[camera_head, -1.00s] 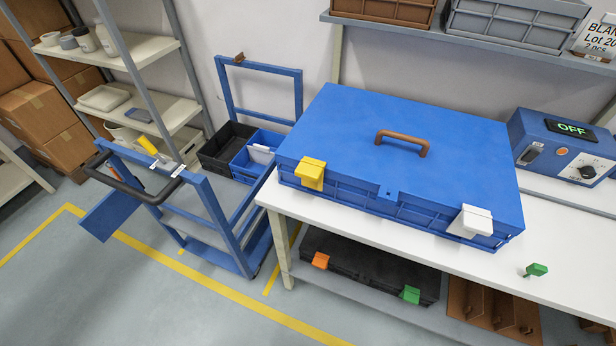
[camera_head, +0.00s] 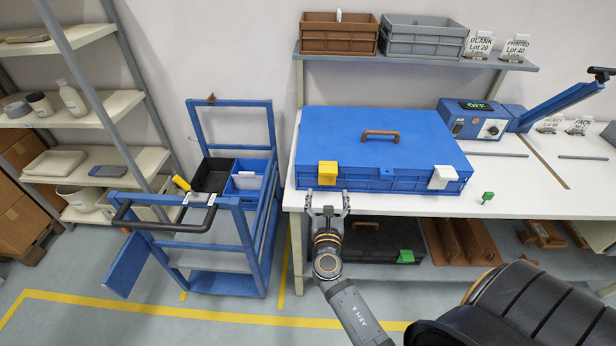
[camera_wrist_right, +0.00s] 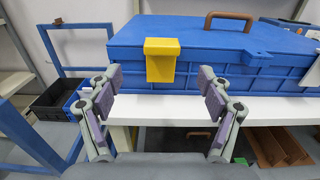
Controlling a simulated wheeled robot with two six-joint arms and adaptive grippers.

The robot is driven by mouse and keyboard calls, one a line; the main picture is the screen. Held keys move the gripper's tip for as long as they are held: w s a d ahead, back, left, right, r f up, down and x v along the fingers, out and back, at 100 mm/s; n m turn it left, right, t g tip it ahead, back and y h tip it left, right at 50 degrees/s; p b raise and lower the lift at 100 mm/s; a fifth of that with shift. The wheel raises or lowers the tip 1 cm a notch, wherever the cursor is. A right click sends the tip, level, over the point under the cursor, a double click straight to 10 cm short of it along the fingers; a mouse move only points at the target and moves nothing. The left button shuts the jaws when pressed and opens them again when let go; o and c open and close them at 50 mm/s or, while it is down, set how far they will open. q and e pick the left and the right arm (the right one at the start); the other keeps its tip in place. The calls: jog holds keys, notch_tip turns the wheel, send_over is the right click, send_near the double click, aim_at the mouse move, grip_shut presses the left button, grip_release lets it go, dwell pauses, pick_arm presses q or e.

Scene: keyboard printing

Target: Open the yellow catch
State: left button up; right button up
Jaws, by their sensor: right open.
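The yellow catch (camera_head: 328,173) sits on the front left of the blue case (camera_head: 390,150), folded over its top edge. It also shows in the right wrist view (camera_wrist_right: 161,60), beyond and between my fingers. The case lid is down, with a brown handle on top and a white catch (camera_head: 443,177) at its front right. My right gripper (camera_head: 327,211) is open and empty, in front of and a little below the yellow catch, apart from it. In the right wrist view its two fingers (camera_wrist_right: 160,90) stand wide apart. My left gripper is not in view.
The case stands on a white table (camera_head: 540,204) near its front edge. A blue trolley (camera_head: 225,225) stands to the left. A green-topped peg (camera_head: 487,197) is right of the case. A black case (camera_head: 375,240) lies on the shelf below.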

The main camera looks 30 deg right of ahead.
aim_at(328, 175)
pick_arm(q)
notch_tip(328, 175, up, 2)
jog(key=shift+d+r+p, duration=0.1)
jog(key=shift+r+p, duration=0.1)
jog(key=shift+p, duration=1)
pick_arm(e)
jog(key=x, duration=1.1)
jog(key=shift+d+f, duration=0.1)
jog(key=shift+f, duration=0.15)
